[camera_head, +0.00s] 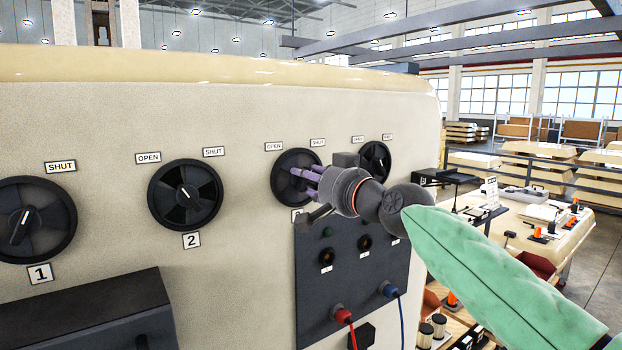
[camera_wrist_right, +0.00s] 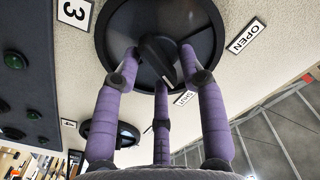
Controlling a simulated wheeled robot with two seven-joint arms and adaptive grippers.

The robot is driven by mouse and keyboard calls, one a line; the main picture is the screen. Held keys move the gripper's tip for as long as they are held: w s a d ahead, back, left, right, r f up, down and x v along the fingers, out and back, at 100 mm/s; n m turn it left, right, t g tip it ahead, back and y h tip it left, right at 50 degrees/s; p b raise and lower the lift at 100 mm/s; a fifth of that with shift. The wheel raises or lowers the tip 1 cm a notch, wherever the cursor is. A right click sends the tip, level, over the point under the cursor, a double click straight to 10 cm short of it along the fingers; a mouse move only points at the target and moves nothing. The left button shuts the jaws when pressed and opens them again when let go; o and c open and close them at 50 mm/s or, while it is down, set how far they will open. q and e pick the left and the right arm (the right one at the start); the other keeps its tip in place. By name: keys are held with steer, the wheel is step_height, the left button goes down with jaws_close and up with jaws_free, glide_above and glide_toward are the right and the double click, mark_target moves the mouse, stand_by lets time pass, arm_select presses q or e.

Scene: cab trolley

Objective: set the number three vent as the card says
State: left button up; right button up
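The number three vent (camera_head: 284,178) is a round black dial with a central bar handle on the cream cab panel, between OPEN and SHUT labels. My right gripper (camera_head: 302,176) reaches it from the right with purple fingers. The 3 label (camera_wrist_right: 74,12) is clear there. A small white card (camera_head: 491,192) stands on the trolley at the right, its text too small to read. My left gripper is out of view.
Vent one (camera_head: 34,221) and vent two (camera_head: 185,194) lie left of it, vent four (camera_head: 375,160) just right. Below is a dark socket panel (camera_head: 318,285) with red and blue plugs. A dark box (camera_head: 100,312) juts out at the lower left.

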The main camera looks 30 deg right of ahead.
jaws_close()
steer(key=shift+a+r+n+b, duration=0.1)
steer(key=shift+a+n+b, duration=0.1)
steer(key=shift+n+b, duration=2.25)
steer(key=shift+a+r+n+b, duration=0.15)
steer(key=shift+n+b, duration=1.1)
steer(key=shift+n, duration=2.3)
steer(key=shift+o, duration=1.4)
jaws_free()
